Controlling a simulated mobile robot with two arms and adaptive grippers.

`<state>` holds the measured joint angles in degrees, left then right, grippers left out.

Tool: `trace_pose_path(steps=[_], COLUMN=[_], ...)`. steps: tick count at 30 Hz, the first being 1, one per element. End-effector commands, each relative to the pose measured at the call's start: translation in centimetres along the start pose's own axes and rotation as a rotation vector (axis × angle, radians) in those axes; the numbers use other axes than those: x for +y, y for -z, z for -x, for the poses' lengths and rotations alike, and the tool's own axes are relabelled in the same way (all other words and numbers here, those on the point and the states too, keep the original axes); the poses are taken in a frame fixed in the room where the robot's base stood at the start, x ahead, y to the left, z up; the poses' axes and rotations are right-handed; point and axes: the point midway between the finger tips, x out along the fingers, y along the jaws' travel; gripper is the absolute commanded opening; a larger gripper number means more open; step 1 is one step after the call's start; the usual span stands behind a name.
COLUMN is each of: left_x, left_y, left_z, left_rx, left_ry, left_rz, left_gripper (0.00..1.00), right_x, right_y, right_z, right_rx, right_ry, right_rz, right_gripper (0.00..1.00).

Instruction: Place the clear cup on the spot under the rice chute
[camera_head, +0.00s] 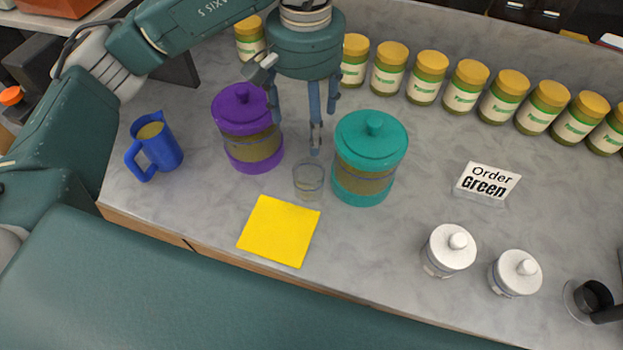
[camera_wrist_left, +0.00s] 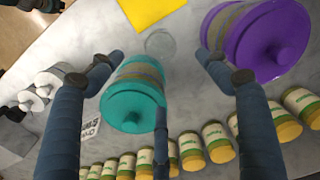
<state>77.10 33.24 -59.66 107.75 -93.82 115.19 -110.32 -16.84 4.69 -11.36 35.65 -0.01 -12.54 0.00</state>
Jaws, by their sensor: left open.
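The clear cup (camera_head: 308,180) stands on the grey counter between the purple-lidded canister (camera_head: 247,125) and the teal-lidded canister (camera_head: 369,150). In the left wrist view the cup (camera_wrist_left: 160,43) shows beyond the teal canister (camera_wrist_left: 132,98). My left gripper (camera_head: 308,125) is open and empty, with its fingers pointing down, above and behind the cup between the canisters. In the left wrist view its fingers (camera_wrist_left: 157,75) are spread wide. I cannot make out a rice chute or the spot under it. My right gripper is not in view.
A yellow square (camera_head: 279,231) lies in front of the cup. A blue pitcher (camera_head: 154,146) stands at the left. Several yellow-lidded jars (camera_head: 427,78) line the back. An "Order Green" sign (camera_head: 487,183) and two white-lidded jars (camera_head: 448,250) are at the right.

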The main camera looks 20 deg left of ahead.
Motion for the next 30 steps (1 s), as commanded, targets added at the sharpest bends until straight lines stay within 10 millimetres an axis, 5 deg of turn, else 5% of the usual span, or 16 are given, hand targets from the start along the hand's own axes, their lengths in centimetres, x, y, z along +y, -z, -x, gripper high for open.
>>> trace_pose_path(steps=[4, 10, 18, 30], left_x=[0.0, 0.0, 0.0, 0.0], left_y=[0.0, 0.0, -0.2, -0.1], left_z=[-2.7, -4.6, -8.1, -14.7], left_rx=[0.000, 0.000, -0.008, -0.002], left_ry=[0.000, -0.001, 0.001, 0.000], left_rz=[0.000, 0.000, 0.000, 0.001], left_gripper=[0.77, 0.77, 0.77, 0.77], right_x=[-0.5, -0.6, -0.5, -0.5], right_y=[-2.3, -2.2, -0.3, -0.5], right_z=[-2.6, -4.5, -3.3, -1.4], right_rx=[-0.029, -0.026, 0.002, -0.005], right_ry=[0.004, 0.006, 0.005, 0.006], right_rz=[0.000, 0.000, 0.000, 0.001], right_gripper=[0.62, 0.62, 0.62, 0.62])
